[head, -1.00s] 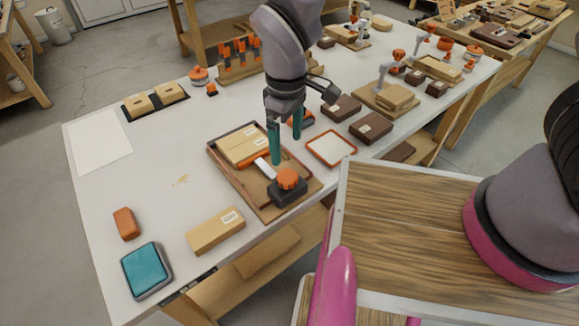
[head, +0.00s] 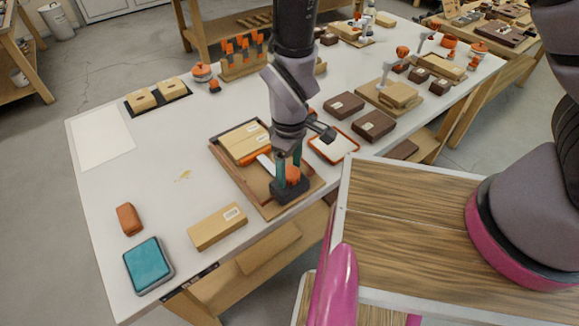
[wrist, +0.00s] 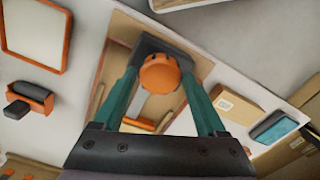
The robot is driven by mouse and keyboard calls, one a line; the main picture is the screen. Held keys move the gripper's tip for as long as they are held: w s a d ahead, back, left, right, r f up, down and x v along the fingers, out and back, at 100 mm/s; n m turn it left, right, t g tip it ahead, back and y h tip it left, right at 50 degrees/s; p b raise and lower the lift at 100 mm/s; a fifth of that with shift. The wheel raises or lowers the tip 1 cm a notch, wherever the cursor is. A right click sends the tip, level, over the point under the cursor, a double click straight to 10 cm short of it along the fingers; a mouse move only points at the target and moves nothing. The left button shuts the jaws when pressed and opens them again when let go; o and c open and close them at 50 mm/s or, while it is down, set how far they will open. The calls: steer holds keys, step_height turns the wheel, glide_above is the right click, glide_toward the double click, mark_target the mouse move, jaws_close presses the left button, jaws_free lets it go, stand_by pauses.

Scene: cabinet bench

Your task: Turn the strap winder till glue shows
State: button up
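The strap winder is an orange knob (head: 292,174) on a dark block (head: 288,192), at the front right end of a brown tray (head: 252,186). In the wrist view the knob (wrist: 160,74) is in the middle, over the dark block. My gripper (head: 289,170) is down at the knob, with one teal finger on each side. In the wrist view the fingers of my gripper (wrist: 160,78) stand apart around the knob, with narrow gaps. A pale strap (head: 265,163) runs toward the winder. I cannot make out glue on it.
A tan box (head: 217,227), an orange block (head: 129,219) and a teal pad (head: 148,264) are at the front left. An orange-rimmed white tray (head: 333,146) and dark boxes (head: 373,126) are to the right. The left middle table is clear.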

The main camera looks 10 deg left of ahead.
mark_target(289, 172)
steer(key=c, duration=0.9)
steer(key=m, duration=0.5)
steer(key=shift+m, duration=0.3)
steer(key=o, duration=1.4)
steer(key=shift+r, duration=0.1)
steer(key=shift+r, duration=5.35)
steer(key=shift+w, duration=0.1)
